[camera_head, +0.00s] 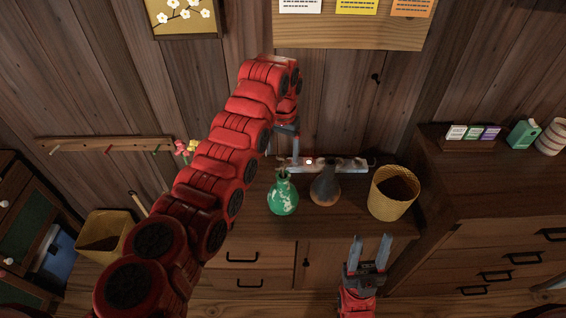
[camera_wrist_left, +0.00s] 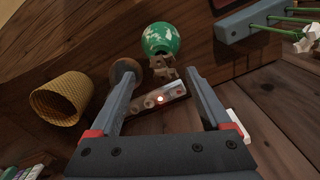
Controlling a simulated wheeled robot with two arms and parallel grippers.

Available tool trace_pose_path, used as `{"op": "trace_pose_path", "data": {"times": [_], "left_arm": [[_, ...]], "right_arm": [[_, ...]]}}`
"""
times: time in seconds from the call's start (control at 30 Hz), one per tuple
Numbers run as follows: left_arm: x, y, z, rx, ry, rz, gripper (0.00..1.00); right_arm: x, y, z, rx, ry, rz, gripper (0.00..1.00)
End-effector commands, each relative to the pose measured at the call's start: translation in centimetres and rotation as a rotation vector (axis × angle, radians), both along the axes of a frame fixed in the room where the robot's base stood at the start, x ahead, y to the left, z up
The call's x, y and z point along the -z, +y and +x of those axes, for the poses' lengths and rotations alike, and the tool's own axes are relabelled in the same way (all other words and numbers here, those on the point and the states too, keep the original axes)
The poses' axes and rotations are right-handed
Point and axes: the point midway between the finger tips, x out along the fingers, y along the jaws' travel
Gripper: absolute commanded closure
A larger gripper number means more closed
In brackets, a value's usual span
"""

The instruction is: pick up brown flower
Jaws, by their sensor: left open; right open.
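A brown flower (camera_wrist_left: 163,70) shows in the left wrist view at the mouth of a green vase with pale patches (camera_wrist_left: 160,40). In the head view the green vase (camera_head: 283,199) stands on the wooden cabinet, with the flower small at its top. My left gripper (camera_wrist_left: 162,76) is open, and in its wrist view the flower appears between the fingertips. I cannot tell how far it is from them. In the head view my left gripper (camera_head: 289,150) is above and behind the vase, partly hidden by my arm. My right gripper (camera_head: 372,242) is open and empty in front of the cabinet.
A dark brown vase (camera_head: 325,188) stands just right of the green one, then a yellow woven basket (camera_head: 394,192). A pale rack (camera_head: 350,165) is behind the vases. Pink and yellow flowers (camera_head: 187,148) are at left. A chest of drawers (camera_head: 500,215) is at right.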

Motion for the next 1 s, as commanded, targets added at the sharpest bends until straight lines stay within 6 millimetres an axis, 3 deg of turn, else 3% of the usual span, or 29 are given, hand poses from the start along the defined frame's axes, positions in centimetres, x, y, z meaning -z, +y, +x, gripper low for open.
{"op": "trace_pose_path", "data": {"times": [0.27,0.63,0.93,1.0], "left_arm": [[1.7,0.0,0.1,0.001,0.004,0.002,0.19],[5.7,-0.1,0.7,0.001,0.002,0.001,0.19],[6.3,-0.1,0.7,0.001,-0.001,0.001,0.19],[6.3,-0.1,0.7,0.001,-0.001,0.001,0.29]], "right_arm": [[-1.3,0.0,0.0,0.000,0.000,0.000,0.50],[-2.9,0.0,0.0,0.000,0.000,0.000,0.50],[-2.9,0.0,0.0,0.000,0.000,0.000,0.50],[-2.8,0.0,0.0,0.000,0.000,0.000,0.50]]}}
